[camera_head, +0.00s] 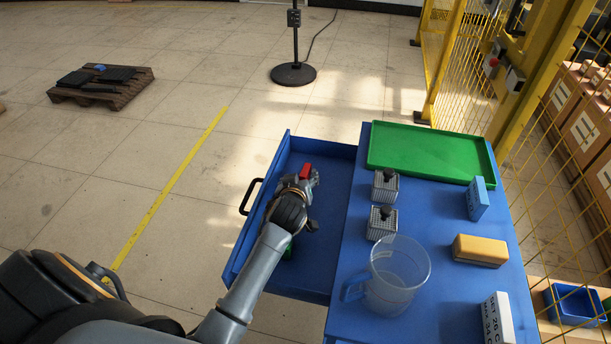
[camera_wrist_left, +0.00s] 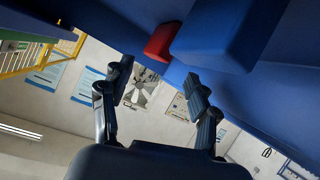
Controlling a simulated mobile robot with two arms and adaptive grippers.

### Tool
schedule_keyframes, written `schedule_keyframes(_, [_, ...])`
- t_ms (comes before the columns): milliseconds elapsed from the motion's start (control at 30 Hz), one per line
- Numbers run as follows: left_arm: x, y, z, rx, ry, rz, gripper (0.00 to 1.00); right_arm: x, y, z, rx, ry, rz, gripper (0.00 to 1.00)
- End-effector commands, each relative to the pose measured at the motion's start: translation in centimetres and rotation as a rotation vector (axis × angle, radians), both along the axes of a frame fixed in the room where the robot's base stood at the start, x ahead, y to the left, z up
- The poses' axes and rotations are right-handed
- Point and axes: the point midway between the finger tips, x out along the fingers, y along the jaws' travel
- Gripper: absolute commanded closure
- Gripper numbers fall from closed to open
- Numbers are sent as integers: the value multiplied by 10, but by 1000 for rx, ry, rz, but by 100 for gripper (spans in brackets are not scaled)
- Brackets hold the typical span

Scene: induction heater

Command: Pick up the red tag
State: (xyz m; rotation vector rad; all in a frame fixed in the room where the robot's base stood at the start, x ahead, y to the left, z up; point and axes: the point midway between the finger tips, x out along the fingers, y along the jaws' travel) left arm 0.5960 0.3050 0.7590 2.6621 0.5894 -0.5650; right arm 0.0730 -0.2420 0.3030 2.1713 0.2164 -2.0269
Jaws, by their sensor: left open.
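The red tag (camera_head: 306,171) shows in the head view inside the open blue drawer (camera_head: 236,262), right at the tip of my left gripper (camera_head: 303,185). In the left wrist view the red tag (camera_wrist_left: 162,41) is a small red block beside a larger blue block-like shape. There the two fingers of my left gripper (camera_wrist_left: 157,86) are apart, with nothing between them. The tag lies beyond the fingertips; I cannot tell whether they touch it. In the head view the gripper hides part of the drawer floor. My right gripper is not in view.
The blue cabinet top (camera_head: 345,225) right of the drawer holds a green tray (camera_head: 430,152), two small grey blocks with black knobs, a clear jug (camera_head: 398,275), a yellow sponge-like block (camera_head: 480,250) and a blue box (camera_head: 477,199). A green item (camera_head: 289,250) lies in the drawer. A yellow fence stands right.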

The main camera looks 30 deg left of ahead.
Motion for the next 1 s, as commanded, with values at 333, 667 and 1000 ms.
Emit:
schedule_keyframes(333, [35,7,-21,3,0,-1,40,20,5,-1,7,-32,-1,65])
schedule_keyframes(667, [45,11,-26,1,0,-1,40,16,13,-2,16,-25,-6,65])
schedule_keyframes(1000, [44,10,-26,0,1,-2,99,12,8,-2,11,-18,-4,65])
